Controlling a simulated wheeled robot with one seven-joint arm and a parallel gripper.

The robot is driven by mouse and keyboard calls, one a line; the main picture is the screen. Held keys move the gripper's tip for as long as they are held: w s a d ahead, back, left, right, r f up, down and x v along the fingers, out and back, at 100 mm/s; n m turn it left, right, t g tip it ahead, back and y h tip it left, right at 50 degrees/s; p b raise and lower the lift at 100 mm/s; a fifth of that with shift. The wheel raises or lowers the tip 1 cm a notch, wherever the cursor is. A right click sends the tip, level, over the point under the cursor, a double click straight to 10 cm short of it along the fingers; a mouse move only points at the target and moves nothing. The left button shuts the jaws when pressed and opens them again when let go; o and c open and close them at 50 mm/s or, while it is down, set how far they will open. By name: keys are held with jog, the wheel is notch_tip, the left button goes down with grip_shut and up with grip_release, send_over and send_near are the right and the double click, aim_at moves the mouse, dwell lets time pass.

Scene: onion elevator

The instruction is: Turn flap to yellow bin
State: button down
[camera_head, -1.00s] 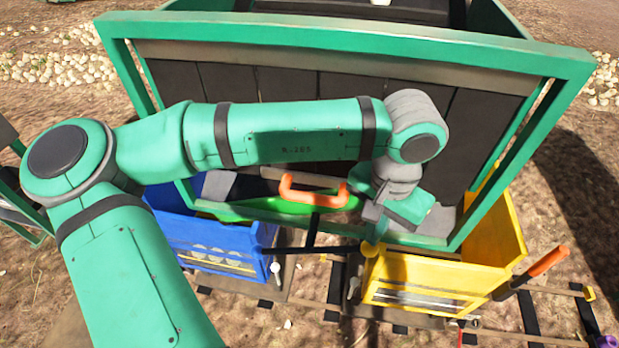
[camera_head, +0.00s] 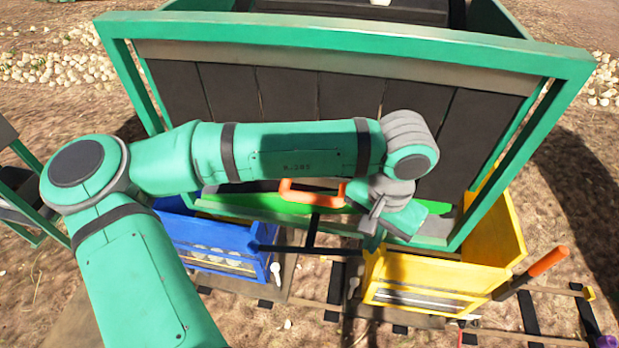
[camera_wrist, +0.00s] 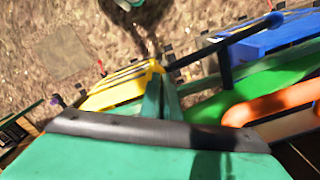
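The flap is a green panel (camera_head: 250,200) with an orange handle (camera_head: 313,191), low at the front of the elevator. The handle also shows at the right of the wrist view (camera_wrist: 285,103), with the green panel (camera_wrist: 255,95) behind it. The yellow bin (camera_head: 430,272) stands below right and shows in the wrist view (camera_wrist: 125,87). The blue bin (camera_head: 215,238) stands below left. My gripper (camera_head: 392,214) is just right of the handle, in front of the elevator's lower edge. Its fingertips are not clear, and I cannot tell whether it touches the flap.
The elevator's green frame (camera_head: 340,34) and dark slatted wall (camera_head: 290,92) rise behind my arm. A dark bar (camera_head: 305,249) runs between the bins. An orange-ended lever (camera_head: 548,261) stands to the right of the yellow bin. Rails and dirt lie below.

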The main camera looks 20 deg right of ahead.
aim_at(366, 258)
jog(key=shift+f, duration=3.9)
jog(key=s+a+r, duration=0.2)
jog(key=s+r, duration=0.2)
jog(key=r, duration=0.1)
jog(key=shift+s+a, duration=0.15)
jog(key=shift+a, duration=0.15)
